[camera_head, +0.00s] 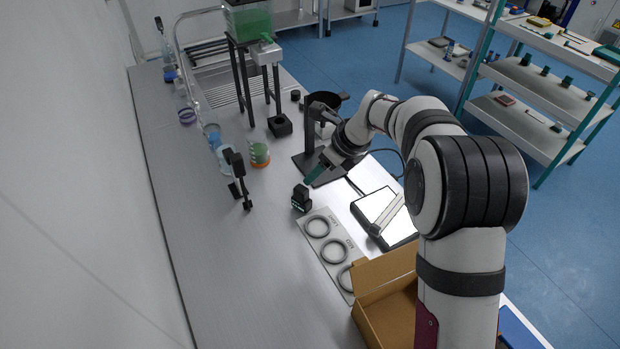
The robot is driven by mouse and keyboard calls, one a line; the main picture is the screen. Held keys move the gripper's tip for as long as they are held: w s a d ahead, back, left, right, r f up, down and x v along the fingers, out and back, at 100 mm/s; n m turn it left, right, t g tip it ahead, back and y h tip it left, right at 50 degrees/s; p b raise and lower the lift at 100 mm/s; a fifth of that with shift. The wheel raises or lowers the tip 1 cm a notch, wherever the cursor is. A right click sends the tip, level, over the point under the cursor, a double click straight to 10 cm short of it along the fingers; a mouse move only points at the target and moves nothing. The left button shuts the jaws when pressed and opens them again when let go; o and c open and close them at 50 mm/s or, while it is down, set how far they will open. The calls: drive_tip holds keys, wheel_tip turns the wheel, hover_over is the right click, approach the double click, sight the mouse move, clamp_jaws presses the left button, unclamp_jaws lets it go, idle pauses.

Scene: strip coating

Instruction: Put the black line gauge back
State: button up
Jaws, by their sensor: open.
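A small black block with pale green marks (301,199) stands upright on the bench at the far end of a grey ring board (325,238). It looks like the black line gauge, but it is too small to be sure. My gripper (314,177) reaches in from the right with its teal fingertips just above and behind the block. The fingers are open, and a small gap seems to lie between them and the block. The board carries 3 dark rings in a row; its near end is partly hidden by the carton.
An open cardboard carton (376,271) stands at the near right. A white-topped black plate (385,217) lies right of the board. A black stand (308,160) is behind my gripper. A beaker (259,154) and black holder (237,178) stand left. The front-left bench is clear.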

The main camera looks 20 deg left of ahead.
drive_tip(key=s+d+r+n+g+h, duration=0.1)
drive_tip(key=s+d+r+n, duration=0.4)
drive_tip(key=s, duration=0.4)
drive_tip(key=s+d+r+n+h, duration=0.1)
drive_tip(key=s+d+r+n, duration=0.25)
drive_tip(key=s+d, duration=0.45)
drive_tip(key=s+d+f+n, duration=0.1)
drive_tip(key=s+d+n, duration=0.2)
drive_tip(key=s, duration=0.6)
drive_tip(key=s+d+f+n+g+h, duration=0.1)
drive_tip(key=s+d+f+n, duration=0.1)
drive_tip(key=s+n, duration=0.3)
drive_tip(key=s+d, duration=0.1)
drive_tip(key=s, duration=0.3)
drive_tip(key=shift+s+d, duration=0.2)
drive_tip(key=shift+s, duration=0.05)
